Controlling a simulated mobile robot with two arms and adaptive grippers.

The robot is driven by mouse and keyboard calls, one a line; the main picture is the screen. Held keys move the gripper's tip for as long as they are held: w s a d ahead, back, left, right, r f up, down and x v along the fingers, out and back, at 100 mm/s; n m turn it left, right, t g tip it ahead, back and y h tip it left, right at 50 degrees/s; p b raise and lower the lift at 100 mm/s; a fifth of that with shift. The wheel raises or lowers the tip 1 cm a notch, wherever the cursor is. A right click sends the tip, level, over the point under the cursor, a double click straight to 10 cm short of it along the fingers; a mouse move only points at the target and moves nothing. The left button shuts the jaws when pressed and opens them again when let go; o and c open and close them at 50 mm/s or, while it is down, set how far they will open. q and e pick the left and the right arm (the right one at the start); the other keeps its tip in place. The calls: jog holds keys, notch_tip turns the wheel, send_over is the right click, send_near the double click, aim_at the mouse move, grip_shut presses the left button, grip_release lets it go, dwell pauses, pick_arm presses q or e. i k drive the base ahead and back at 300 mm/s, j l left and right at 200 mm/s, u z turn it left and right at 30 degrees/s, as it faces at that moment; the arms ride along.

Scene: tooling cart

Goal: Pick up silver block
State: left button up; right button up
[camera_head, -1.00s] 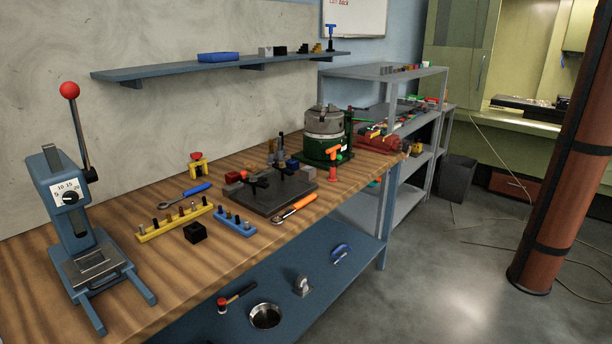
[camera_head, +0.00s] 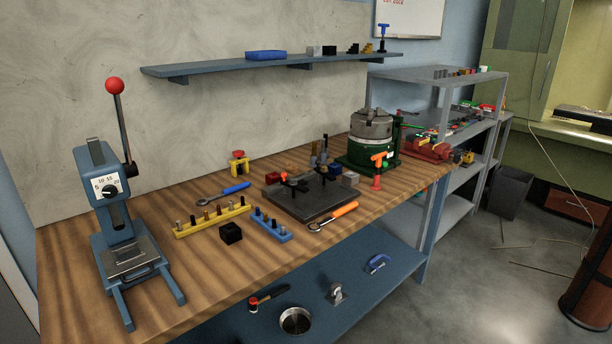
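Two blocks look silver or grey. One small pale silver block (camera_head: 314,50) sits on the blue wall shelf, between a blue tray (camera_head: 265,56) and a black block (camera_head: 329,50). A grey block (camera_head: 350,179) is on the wooden workbench, at the right end of the dark fixture plate (camera_head: 312,205). I cannot tell which one the task names. Neither of my grippers is in view.
The workbench (camera_head: 75,262) holds a blue press (camera_head: 122,215), yellow and blue peg racks, a black block (camera_head: 231,233), orange-handled wrench and green rotary table (camera_head: 370,145). A lower blue shelf (camera_head: 350,265) holds several tools. Floor at right is partly clear.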

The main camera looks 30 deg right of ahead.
aim_at(350, 178)
jog(key=i+l+u, duration=0.15)
jog(key=l+u, duration=0.3)
jog(key=l, duration=0.4)
jog(key=l+u, duration=0.4)
jog(key=l, duration=0.45)
